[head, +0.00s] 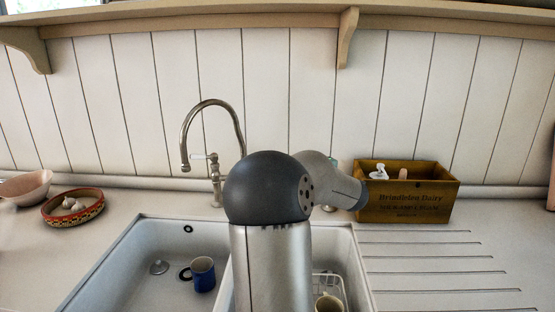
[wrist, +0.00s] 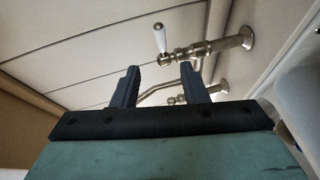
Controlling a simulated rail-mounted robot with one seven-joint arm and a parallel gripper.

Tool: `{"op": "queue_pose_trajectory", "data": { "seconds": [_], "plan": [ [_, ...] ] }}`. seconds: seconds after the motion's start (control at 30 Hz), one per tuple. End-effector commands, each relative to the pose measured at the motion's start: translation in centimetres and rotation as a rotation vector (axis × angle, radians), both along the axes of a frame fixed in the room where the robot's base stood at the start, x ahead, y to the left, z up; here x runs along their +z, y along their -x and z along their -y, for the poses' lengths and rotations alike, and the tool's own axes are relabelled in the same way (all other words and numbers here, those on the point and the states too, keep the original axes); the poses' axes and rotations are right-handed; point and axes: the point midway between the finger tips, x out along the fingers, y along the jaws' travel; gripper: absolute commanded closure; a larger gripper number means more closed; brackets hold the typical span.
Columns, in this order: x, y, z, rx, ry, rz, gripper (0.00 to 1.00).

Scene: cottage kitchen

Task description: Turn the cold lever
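The metal tap (head: 213,135) with a tall curved spout stands behind the sink. One white-handled lever (head: 199,157) points left from its body; my arm hides the area to the right of the tap. In the wrist view a white lever handle (wrist: 160,38) stands on a metal valve (wrist: 205,50) beyond my fingers. A second metal valve (wrist: 213,91) shows lower, partly behind the right finger. I cannot tell which is cold. My gripper (wrist: 160,76) is open, with nothing seen held between its two dark fingers. It is mostly hidden behind my arm in the head view.
A double sink (head: 128,262) holds a blue mug (head: 203,274) at left; a pale mug (head: 328,303) and rack are at right. A wooden box (head: 405,205) stands right, a patterned bowl (head: 72,220) left. A shelf (head: 270,20) runs above. The ridged drainer (head: 440,260) is clear.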

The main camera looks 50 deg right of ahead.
Motion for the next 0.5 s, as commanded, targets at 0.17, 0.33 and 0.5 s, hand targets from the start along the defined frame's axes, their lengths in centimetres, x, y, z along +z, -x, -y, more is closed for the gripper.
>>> {"op": "queue_pose_trajectory", "data": {
  "seconds": [0.17, 0.33, 0.5],
  "plan": [
    [-0.4, -2.8, 1.3, 0.001, -0.002, -0.002, 0.6],
    [-1.0, -6.1, 3.1, 0.0, -0.003, -0.003, 0.6],
    [-1.5, -9.3, 4.9, 0.001, -0.003, -0.001, 0.6]
  ]
}}
